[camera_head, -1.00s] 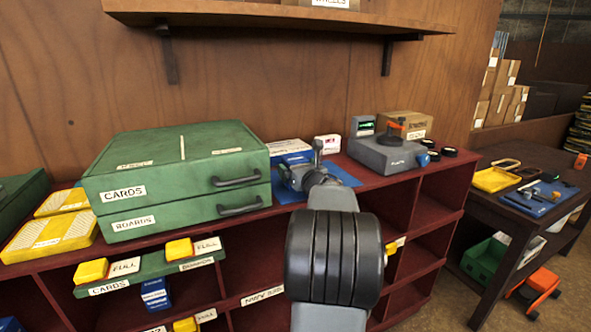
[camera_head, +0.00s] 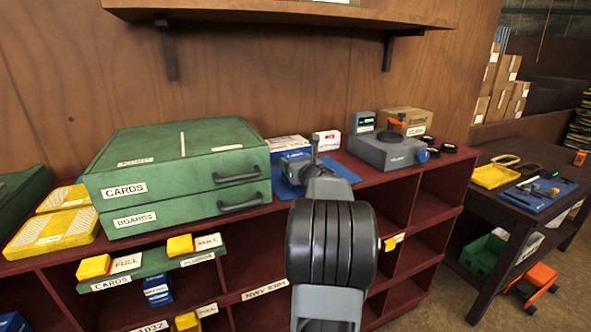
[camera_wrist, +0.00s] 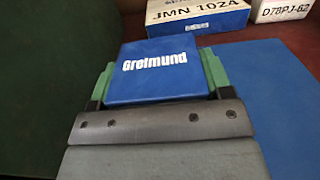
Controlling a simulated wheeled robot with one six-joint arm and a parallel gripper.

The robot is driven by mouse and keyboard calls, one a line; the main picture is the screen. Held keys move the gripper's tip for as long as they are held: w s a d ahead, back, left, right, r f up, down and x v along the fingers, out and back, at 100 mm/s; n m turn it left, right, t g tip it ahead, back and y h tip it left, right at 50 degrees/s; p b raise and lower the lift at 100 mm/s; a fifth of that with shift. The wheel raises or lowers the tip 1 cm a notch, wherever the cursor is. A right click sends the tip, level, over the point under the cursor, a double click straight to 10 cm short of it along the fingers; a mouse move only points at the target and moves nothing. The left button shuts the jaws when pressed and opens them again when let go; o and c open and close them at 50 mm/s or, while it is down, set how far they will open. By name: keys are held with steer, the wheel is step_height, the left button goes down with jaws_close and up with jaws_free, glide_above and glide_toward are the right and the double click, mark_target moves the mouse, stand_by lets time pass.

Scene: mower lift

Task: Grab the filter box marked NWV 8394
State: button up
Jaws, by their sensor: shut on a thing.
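My gripper (camera_wrist: 157,76) has its two green fingers on either side of a blue box (camera_wrist: 160,75) with white lettering that reads like "Greimund". It is shut on this box. The mark NWV 8394 is not visible on the faces I see. In the head view, the blue held box (camera_head: 293,172) shows small beside the wrist, over the blue mat (camera_head: 341,172); my arm hides much of it. Behind stands a white and blue box marked JMN 1024 (camera_wrist: 197,16), also in the head view (camera_head: 288,146). A white box (camera_wrist: 284,10) marked like D78PJ-62 stands right of it.
A green drawer case (camera_head: 180,165) marked CARDS and BOARDS stands close on the left of the red shelf unit (camera_head: 437,200). A grey device (camera_head: 388,150) stands to the right. A wall shelf (camera_head: 290,17) hangs above. A dark table (camera_head: 500,205) stands farther right.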

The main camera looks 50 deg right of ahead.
steer(key=shift+c, duration=0.6)
steer(key=shift+r, duration=0.1)
